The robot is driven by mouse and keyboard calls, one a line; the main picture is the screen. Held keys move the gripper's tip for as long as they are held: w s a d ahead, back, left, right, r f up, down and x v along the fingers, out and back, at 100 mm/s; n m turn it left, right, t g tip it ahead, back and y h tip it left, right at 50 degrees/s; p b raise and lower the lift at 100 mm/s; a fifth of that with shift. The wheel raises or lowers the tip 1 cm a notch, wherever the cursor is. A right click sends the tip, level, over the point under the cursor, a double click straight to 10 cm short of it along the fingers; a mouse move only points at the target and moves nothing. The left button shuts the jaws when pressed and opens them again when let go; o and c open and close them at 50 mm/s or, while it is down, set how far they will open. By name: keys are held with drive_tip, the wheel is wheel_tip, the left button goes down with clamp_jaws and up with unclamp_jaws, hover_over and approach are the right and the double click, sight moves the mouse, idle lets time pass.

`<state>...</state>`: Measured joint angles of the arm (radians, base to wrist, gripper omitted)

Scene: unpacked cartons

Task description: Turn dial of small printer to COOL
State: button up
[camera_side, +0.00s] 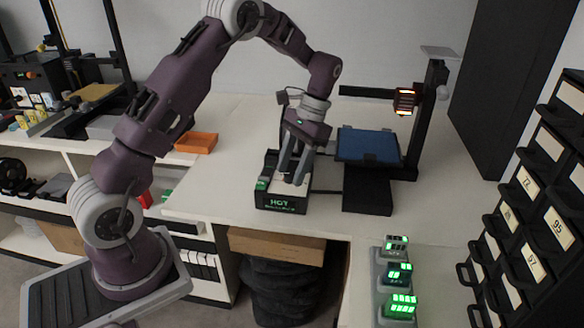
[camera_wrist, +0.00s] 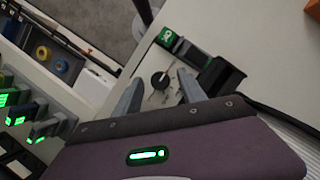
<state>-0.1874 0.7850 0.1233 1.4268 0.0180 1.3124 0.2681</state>
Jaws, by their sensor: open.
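The small printer (camera_side: 283,203) is a black box with a pale top on the white table. Its front shows green text that looks like HOT, with a smaller unreadable line below. Its dial (camera_wrist: 160,80) is a dark round knob on the pale top in the wrist view, with small marks too tiny to read. My gripper (camera_side: 292,178) points down over the printer's top. In the wrist view, my gripper's (camera_wrist: 158,86) open fingers stand on either side of the dial, with visible gaps. In the side view the fingers hide the dial.
A larger printer with a blue bed (camera_side: 368,145) and a black upright stands close right. An orange tray (camera_side: 196,142) lies left. Green-lit units (camera_side: 398,273) stand front right, beside black drawers (camera_side: 545,210). Table behind the small printer is mostly clear.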

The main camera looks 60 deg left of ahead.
drive_tip(key=v, duration=0.6)
drive_tip(key=shift+w, duration=0.1)
wheel_tip(320, 180, up, 8)
drive_tip(key=t, duration=0.2)
hover_over(297, 190)
drive_tip(key=s+d+r+t, duration=0.35)
drive_tip(key=s+r, duration=0.25)
drive_tip(key=s, duration=0.2)
drive_tip(key=s+d+f+t, duration=0.1)
drive_tip(key=s+d+t, duration=0.1)
drive_tip(key=s, duration=0.5)
drive_tip(key=s+d+f+t, duration=0.2)
drive_tip(key=s+d, duration=0.1)
drive_tip(key=s, duration=0.4)
drive_tip(key=shift+d, duration=0.2)
drive_tip(key=shift+t, duration=0.25)
